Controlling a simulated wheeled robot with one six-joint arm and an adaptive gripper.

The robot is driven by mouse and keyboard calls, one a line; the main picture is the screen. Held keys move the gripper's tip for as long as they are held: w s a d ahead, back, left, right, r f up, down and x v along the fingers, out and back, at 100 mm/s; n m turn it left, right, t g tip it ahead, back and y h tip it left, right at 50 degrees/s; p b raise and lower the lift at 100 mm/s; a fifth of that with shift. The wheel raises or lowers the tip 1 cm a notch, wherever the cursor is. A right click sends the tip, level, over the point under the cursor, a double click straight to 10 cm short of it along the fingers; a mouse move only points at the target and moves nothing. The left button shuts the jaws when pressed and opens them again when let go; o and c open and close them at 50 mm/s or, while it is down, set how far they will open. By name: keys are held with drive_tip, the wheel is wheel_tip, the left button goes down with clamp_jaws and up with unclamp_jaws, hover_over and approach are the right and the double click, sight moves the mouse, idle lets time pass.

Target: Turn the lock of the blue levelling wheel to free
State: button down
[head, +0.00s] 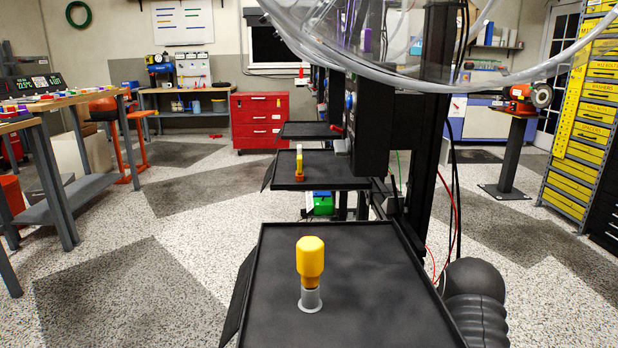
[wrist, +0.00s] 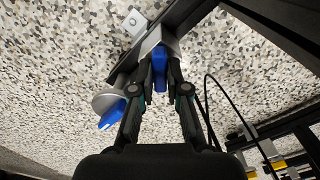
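In the wrist view, a blue part (wrist: 160,68) on a grey metal block sits at a dark frame rail, between the fingertips of my gripper (wrist: 162,76). The fingers stand on either side of it, parted, and I cannot see firm contact. Left of the fingers is a grey disc (wrist: 108,101) with a blue piece (wrist: 112,115) beside it, partly behind the left finger. Which blue part is the lock and which the wheel is not clear. Neither my gripper nor these blue parts can be made out in the head view.
A dark frame rail (wrist: 188,22) runs past the blue part, with a thin black cable (wrist: 212,100) right of the fingers. In the head view, a black tray (head: 375,290) holds a yellow-handled tool (head: 310,258).

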drive_tip(key=shift+f+n+b, duration=0.1)
drive_tip(key=shift+n+b, duration=0.45)
drive_tip(key=shift+n, duration=1.75)
drive_tip(key=shift+b, duration=0.3)
drive_tip(key=n+b, duration=0.1)
drive_tip(key=n, duration=0.2)
drive_tip(key=shift+n, duration=0.4)
drive_tip(key=c, duration=1.6)
unclamp_jaws()
drive_tip(key=o, duration=0.6)
drive_tip(key=shift+c, duration=0.2)
drive_tip(key=shift+r, duration=0.25)
